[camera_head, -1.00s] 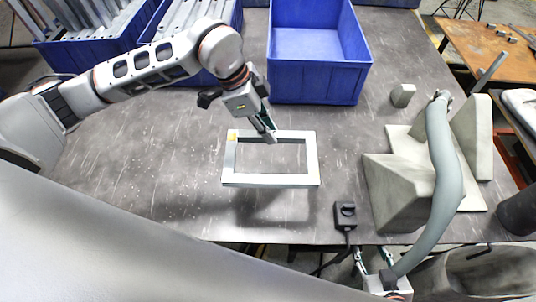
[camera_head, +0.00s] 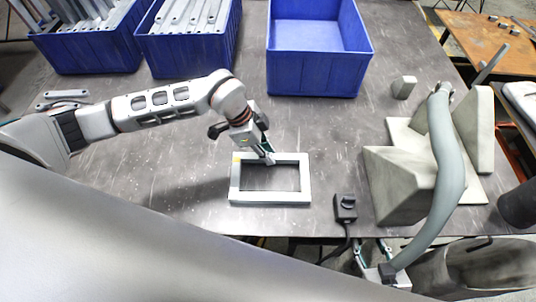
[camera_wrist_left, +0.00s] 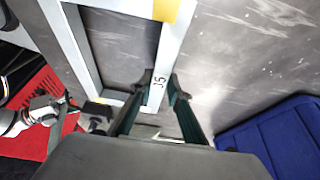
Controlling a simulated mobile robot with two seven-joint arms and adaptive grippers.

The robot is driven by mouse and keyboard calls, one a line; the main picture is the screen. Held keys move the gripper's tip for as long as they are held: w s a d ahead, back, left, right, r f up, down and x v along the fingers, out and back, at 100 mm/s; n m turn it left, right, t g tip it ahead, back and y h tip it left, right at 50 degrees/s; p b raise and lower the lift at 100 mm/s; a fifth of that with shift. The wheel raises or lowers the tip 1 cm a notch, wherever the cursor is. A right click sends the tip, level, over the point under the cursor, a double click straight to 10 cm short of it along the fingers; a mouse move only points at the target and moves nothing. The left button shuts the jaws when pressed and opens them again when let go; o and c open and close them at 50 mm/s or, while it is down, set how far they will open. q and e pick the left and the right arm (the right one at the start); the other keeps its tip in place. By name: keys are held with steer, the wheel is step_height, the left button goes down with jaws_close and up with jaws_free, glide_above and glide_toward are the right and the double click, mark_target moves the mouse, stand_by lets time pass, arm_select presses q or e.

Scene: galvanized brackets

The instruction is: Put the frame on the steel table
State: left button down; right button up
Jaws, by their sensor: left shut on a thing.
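The frame (camera_head: 270,199) is a pale metal rectangle with an open middle and a yellow patch at one corner. It is over the near middle of the steel table (camera_head: 170,150), low and roughly flat; whether it touches the tabletop is hard to tell. My left gripper (camera_head: 268,158) is shut on the frame's far bar. In the left wrist view the frame (camera_wrist_left: 175,45) runs between the fingers (camera_wrist_left: 160,88), with dark marks on the held bar. My right gripper (camera_head: 372,248) is beyond the table's near edge, fingers apart and empty.
Blue bins (camera_head: 315,75) stand along the back, two at the left holding metal parts. A black switch box (camera_head: 345,207) with a cable sits near the front edge, right of the frame. Grey angled blocks (camera_head: 400,185) stand at the right. The table's left middle is clear.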

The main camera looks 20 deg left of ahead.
arm_select(q)
steer(key=shift+f, duration=0.55)
steer(key=c, duration=1.9)
jaws_free()
steer(key=shift+f, duration=0.1)
steer(key=v, duration=1.2)
steer(key=shift+p, duration=0.4)
steer(key=shift+s+d, duration=0.1)
